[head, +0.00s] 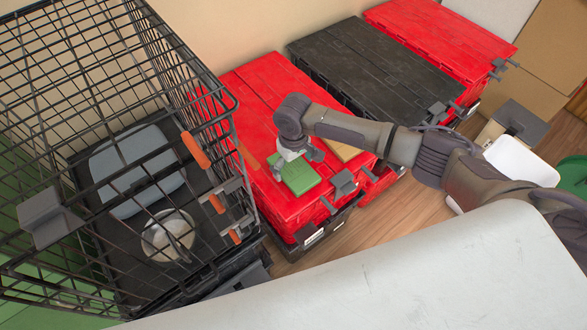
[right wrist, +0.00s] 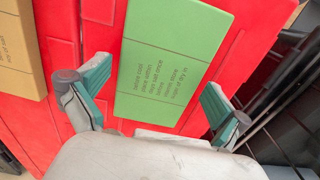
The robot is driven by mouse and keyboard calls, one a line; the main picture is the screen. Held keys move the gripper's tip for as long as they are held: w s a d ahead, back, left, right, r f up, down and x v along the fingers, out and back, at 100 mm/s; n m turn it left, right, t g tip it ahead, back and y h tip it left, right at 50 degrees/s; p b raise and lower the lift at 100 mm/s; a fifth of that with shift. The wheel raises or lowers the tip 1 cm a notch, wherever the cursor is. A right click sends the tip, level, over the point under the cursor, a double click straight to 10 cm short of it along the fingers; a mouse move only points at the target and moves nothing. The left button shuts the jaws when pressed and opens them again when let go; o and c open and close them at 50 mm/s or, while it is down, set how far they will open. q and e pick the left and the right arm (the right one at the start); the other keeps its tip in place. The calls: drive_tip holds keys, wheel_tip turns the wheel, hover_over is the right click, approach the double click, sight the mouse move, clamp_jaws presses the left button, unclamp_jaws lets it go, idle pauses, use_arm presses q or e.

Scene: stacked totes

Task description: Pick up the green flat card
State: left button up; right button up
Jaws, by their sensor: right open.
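The green flat card (head: 300,182) lies flat on the lid of the nearest red tote (head: 262,95). In the right wrist view the green card (right wrist: 172,60) shows dark printed text and lies ahead of my gripper, between the lines of its two fingers. My right gripper (head: 296,160) is open and empty, over the card's far edge in the head view. In the right wrist view my right gripper (right wrist: 153,92) has one finger on each side of the card. Whether the fingers touch the card or lid cannot be told. My left gripper does not show.
A tan card (head: 342,150) lies on the same lid, partly behind my right arm; it also shows in the wrist view (right wrist: 20,50). A black wire crate (head: 205,90) stands close on the left. A black tote (head: 375,70) and another red tote (head: 440,35) stand behind.

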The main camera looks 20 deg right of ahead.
drive_tip(key=c, duration=0.9)
drive_tip(key=shift+r, duration=0.1)
